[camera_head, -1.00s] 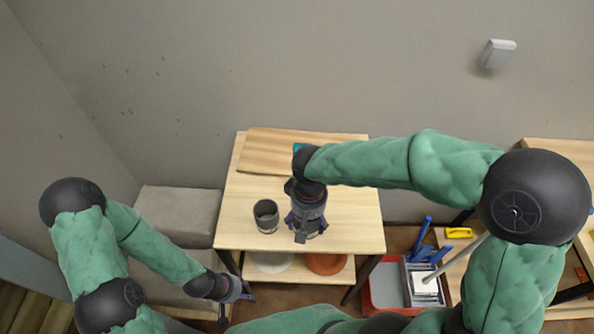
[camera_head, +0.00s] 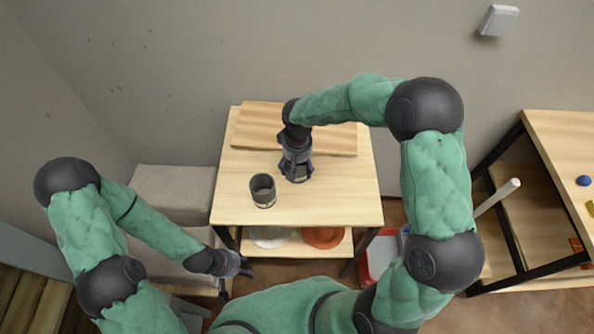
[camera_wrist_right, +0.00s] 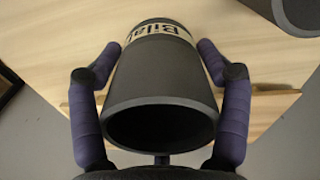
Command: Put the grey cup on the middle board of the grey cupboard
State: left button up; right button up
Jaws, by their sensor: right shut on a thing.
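A dark grey cup (camera_wrist_right: 160,85) with a pale lettered label sits between my right gripper's fingers in the right wrist view, its open mouth facing the camera. My right gripper (camera_head: 297,172) is shut on it, pointing down over the wooden table; the head view barely shows the held cup, and I cannot tell its height above the top. A second dark grey cup (camera_head: 263,188) stands upright on the table, left of and nearer than the right gripper. My left gripper (camera_head: 245,272) hangs left of the table's front; its finger opening is unclear. No cupboard with boards is clearly recognisable.
The wooden table (camera_head: 340,200) has free room at its right front. A wooden board (camera_head: 260,120) lies at its back. A white dish (camera_head: 270,238) and an orange dish (camera_head: 322,238) are on its lower shelf. A grey block (camera_head: 175,190) stands to the left.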

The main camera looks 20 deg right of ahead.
jog(key=shift+w+f+b, duration=0.15)
jog(key=shift+f+b, duration=0.05)
jog(key=shift+f, duration=0.7)
jog(key=shift+w+f+b, duration=0.1)
jog(key=shift+f+b, duration=0.05)
jog(key=shift+f, duration=0.7)
jog(key=shift+f, duration=0.1)
jog(key=o, duration=1.3)
jog(key=shift+o, duration=0.2)
